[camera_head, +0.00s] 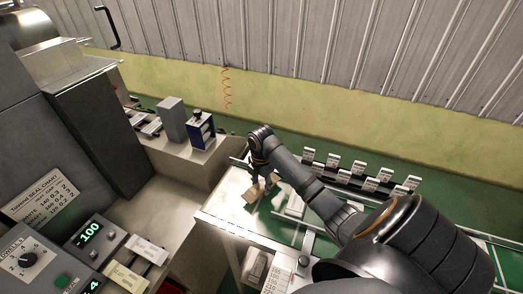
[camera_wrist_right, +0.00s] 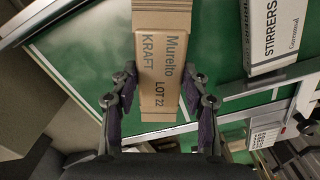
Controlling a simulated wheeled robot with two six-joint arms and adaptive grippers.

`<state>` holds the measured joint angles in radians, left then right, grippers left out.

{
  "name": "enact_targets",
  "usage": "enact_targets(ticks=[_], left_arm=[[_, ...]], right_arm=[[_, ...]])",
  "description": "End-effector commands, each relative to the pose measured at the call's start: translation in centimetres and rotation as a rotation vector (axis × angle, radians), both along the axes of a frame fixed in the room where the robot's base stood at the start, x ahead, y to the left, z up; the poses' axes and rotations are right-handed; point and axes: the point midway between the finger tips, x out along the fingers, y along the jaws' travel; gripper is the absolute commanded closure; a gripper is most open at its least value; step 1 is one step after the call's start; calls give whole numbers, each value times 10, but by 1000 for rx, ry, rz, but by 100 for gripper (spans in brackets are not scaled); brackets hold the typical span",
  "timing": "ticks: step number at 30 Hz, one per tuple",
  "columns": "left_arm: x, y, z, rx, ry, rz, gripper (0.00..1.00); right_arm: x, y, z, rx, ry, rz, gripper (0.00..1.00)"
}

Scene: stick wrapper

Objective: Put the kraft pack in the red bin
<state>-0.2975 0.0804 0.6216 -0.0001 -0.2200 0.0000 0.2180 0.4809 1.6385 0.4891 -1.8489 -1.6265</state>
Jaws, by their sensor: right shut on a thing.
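The kraft pack is a long brown cardboard box printed "Murelto KRAFT LOT 22"; it fills the upper middle of the right wrist view (camera_wrist_right: 160,55). My right gripper (camera_wrist_right: 160,92) has one dark finger on each side of it and is shut on it. In the head view the right gripper (camera_head: 263,184) points down at the near-left end of the green conveyor, with the small brown pack (camera_head: 251,194) at its fingers. I cannot tell whether the pack is touching the surface below. My left gripper is out of view.
A white stirrers box (camera_wrist_right: 275,38) lies right of the pack, apart from it; a pale box (camera_head: 294,205) shows there in the head view. Metal rails and a row of white cards (camera_head: 358,168) line the conveyor. Machine cabinets with a control panel (camera_head: 90,240) stand at left.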

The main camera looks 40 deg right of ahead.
Motion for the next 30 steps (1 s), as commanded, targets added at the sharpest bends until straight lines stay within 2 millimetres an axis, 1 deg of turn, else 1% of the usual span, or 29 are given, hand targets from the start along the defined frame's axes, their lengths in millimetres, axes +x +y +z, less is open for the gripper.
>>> enact_targets(ticks=[1,4,7,14,25,27,28,29,30], left_arm=[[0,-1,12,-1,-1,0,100],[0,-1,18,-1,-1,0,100],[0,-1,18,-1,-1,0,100],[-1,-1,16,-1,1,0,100],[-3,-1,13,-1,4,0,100],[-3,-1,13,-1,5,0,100],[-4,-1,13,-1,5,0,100],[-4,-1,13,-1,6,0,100],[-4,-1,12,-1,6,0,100]], right_arm=[[-2,1,-5,4,6,-2,75],[-2,1,-20,3,4,-2,75],[-1,0,-27,1,1,0,75],[-1,0,-29,1,1,0,75],[-3,2,-43,5,3,-1,74],[-3,2,-44,6,6,-2,81],[-4,2,-44,6,7,-2,80],[-4,2,-45,6,8,-2,47],[-4,2,-45,7,10,-2,42]])
